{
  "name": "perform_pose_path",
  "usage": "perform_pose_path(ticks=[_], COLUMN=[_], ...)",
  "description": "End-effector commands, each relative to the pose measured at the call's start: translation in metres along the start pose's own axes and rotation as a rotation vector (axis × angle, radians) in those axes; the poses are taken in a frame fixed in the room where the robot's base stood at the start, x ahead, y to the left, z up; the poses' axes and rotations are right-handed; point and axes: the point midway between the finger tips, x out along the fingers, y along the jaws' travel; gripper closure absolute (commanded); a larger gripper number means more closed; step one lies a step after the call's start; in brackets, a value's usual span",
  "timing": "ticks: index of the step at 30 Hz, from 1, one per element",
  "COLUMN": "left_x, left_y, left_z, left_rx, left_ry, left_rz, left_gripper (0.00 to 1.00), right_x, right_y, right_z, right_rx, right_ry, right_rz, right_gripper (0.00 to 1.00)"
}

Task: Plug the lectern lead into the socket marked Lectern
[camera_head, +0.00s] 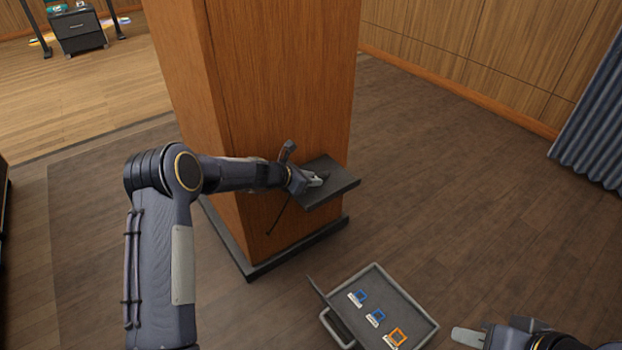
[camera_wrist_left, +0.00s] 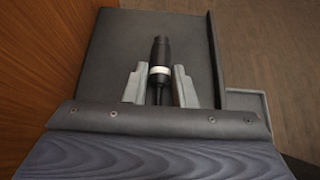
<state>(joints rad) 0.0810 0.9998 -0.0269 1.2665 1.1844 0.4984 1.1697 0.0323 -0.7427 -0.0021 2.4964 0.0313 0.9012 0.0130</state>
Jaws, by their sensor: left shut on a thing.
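My left gripper (camera_head: 318,179) is over the small dark shelf (camera_head: 343,184) on the side of the wooden lectern pillar (camera_head: 285,80). In the left wrist view its two fingers (camera_wrist_left: 160,74) are shut on a black connector (camera_wrist_left: 161,48) with a pale band, which points away from the wrist over the shelf. A black lead (camera_head: 278,218) hangs below the gripper. The open floor box (camera_head: 408,299) holds two blue-framed sockets (camera_head: 361,296) and one orange-framed socket (camera_head: 397,336); their labels are too small to read. My right gripper (camera_head: 468,337) is at the lower right edge, its opening unclear.
The shelf has a raised edge on its right in the wrist view. The pillar has a dark plinth (camera_head: 300,247). Bare wooden floor surrounds the box. A blue curtain (camera_head: 593,130) hangs at the right, and a dark cabinet (camera_head: 80,32) stands far back left.

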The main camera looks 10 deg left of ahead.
Motion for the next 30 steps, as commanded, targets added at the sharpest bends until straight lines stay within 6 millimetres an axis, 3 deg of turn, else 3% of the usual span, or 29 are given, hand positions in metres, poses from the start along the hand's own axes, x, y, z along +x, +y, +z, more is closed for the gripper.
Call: perform_pose_path(ticks=[18, 30], left_x=[-0.026, -0.028], left_y=[0.0, 0.0], left_z=[0.041, 0.042], left_rx=[0.001, -0.003], left_ry=[0.0, -0.001], left_rz=[0.0, 0.003], left_gripper=[1.0, 1.0], right_x=[-0.038, -0.038], right_y=[-0.017, -0.018], right_z=[-0.019, -0.019], right_rx=[0.0, 0.0], right_ry=[0.0, 0.0], right_rz=[0.0, 0.0], right_gripper=[0.67, 0.67])
